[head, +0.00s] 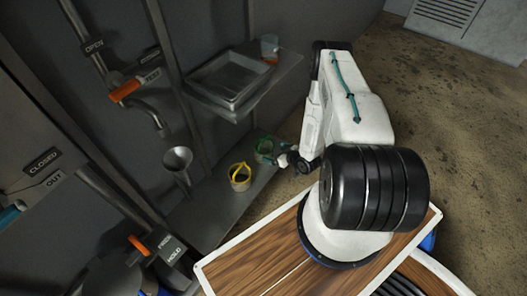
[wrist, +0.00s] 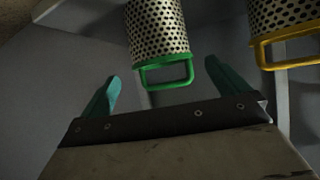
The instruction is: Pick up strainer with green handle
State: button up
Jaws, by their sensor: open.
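The strainer with the green handle (wrist: 158,32) is a perforated metal cylinder with a green rim and a green loop handle (wrist: 167,73). In the wrist view it hangs into the top middle, its handle toward me. In the head view the green strainer (head: 264,149) is on the lower shelf, partly dark. My gripper (wrist: 158,80) is open and empty, with teal fingers to the left and right of the green handle. I cannot tell whether the handle is between the fingertips in depth. In the head view my gripper (head: 292,158) is just right of the green strainer.
A similar strainer with a yellow handle (wrist: 282,42) is close to the right finger; it also shows in the head view (head: 239,177) on the lower shelf (head: 215,205). A metal tray (head: 232,88) sits on the upper shelf. A funnel (head: 178,158) and pipes are at left.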

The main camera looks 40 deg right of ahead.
aim_at(267, 148)
jog(key=x, duration=0.5)
jog(key=r+x, duration=0.1)
jog(key=x, duration=0.1)
jog(key=shift+w+a+f, duration=0.1)
jog(key=shift+w+f, duration=0.2)
jog(key=shift+w, duration=0.3)
jog(key=c, duration=0.8)
